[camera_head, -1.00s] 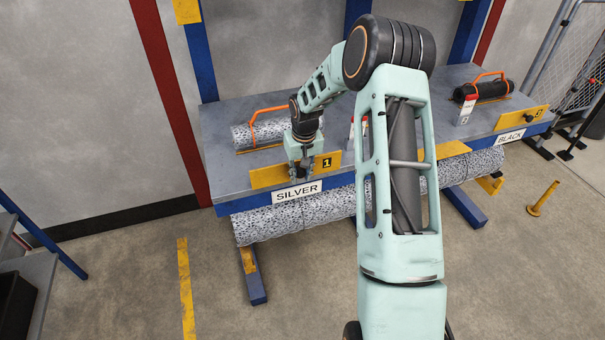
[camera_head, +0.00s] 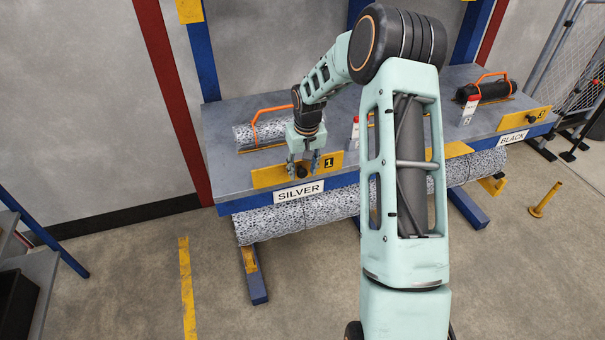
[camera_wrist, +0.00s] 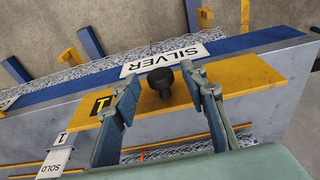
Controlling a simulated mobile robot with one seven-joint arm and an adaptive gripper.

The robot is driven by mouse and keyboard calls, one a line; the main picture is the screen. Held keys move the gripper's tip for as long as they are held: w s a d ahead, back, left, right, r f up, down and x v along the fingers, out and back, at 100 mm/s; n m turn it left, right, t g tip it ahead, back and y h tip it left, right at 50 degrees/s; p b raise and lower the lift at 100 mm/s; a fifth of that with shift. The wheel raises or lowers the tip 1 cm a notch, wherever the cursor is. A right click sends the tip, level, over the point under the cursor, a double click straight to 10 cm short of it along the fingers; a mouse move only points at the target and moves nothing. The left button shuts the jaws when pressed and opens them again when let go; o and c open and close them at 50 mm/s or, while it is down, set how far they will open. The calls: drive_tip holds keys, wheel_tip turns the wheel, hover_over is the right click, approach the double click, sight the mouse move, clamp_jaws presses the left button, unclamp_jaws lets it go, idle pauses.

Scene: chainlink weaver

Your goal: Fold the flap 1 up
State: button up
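Flap 1 is the yellow plate (camera_head: 267,177) marked "1", lying along the front edge of the grey table above the "SILVER" label. It also shows in the wrist view (camera_wrist: 250,77). A black knob (camera_wrist: 160,81) stands on it and shows in the head view too (camera_head: 301,171). My gripper (camera_head: 303,164) is over the plate, pointing down, with its fingers apart. In the wrist view the knob appears between the fingertips with a gap on either side. I cannot tell how far the fingertips are above the plate.
A silver mesh roll (camera_head: 259,134) with an orange handle lies on the table (camera_head: 222,170) behind the flap. A long mesh roll (camera_head: 290,215) hangs under the front edge. A black roll (camera_head: 486,91) and another yellow plate (camera_head: 523,119) are at the right. My arm hides the table's middle.

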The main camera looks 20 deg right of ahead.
wheel_tip(320, 180, up, 9)
drive_tip(key=s, duration=0.1)
drive_tip(key=shift+s+r, duration=0.2)
drive_tip(key=shift+s, duration=0.05)
idle(0.3)
